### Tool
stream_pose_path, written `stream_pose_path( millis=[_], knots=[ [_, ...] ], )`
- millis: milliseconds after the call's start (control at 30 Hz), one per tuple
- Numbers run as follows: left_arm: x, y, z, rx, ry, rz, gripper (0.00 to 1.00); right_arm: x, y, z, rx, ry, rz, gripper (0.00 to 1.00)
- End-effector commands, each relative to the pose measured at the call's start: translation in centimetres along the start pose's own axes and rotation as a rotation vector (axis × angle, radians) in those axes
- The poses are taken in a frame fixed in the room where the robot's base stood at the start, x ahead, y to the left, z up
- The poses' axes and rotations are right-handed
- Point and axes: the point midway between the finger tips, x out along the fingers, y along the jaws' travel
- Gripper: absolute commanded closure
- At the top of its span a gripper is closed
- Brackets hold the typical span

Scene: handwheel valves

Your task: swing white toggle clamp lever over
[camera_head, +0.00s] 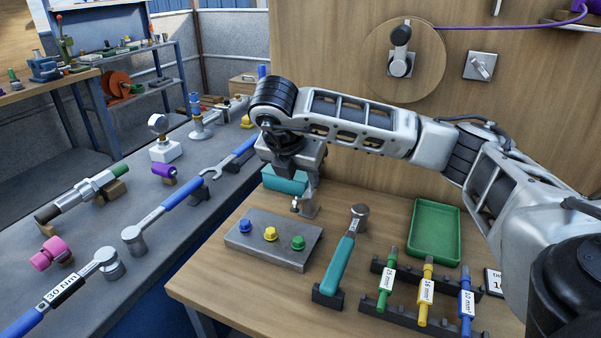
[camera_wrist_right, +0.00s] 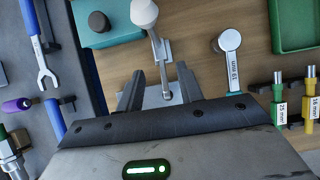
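The toggle clamp shows in the wrist view as a metal lever with a white knob (camera_wrist_right: 145,12) at its top end, standing over a grey base plate (camera_wrist_right: 158,97) on the wooden bench. In the head view the clamp's metal lower part (camera_head: 309,206) shows beside and below my right gripper, which hides its knob. My right gripper (camera_wrist_right: 160,82) is open, with one dark finger on each side of the clamp's base in the wrist view. Nothing is between the fingers that I can see as gripped; contact cannot be told. My left gripper is not in view.
A teal box (camera_head: 284,180) stands close behind the gripper. A grey block with coloured nuts (camera_head: 273,240), a teal-handled wrench (camera_head: 343,257), a green tray (camera_head: 434,231) and a rack of coloured drivers (camera_head: 425,290) surround the clamp. A wooden wall panel (camera_head: 330,50) rises behind.

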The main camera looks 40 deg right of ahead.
Motion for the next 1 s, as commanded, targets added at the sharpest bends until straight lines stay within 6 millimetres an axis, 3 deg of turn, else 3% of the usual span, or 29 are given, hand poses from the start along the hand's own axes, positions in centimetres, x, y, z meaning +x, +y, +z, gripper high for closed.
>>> stream_pose_path(
  millis=[433, 1000],
  knots=[
    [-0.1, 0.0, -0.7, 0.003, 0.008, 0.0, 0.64, -0.6, 0.0, 0.3, 0.001, 0.0, 0.001, 0.53],
    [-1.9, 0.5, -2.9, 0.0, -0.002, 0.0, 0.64, -5.5, 0.0, 3.1, 0.001, 0.0, 0.001, 0.53]
  ],
)
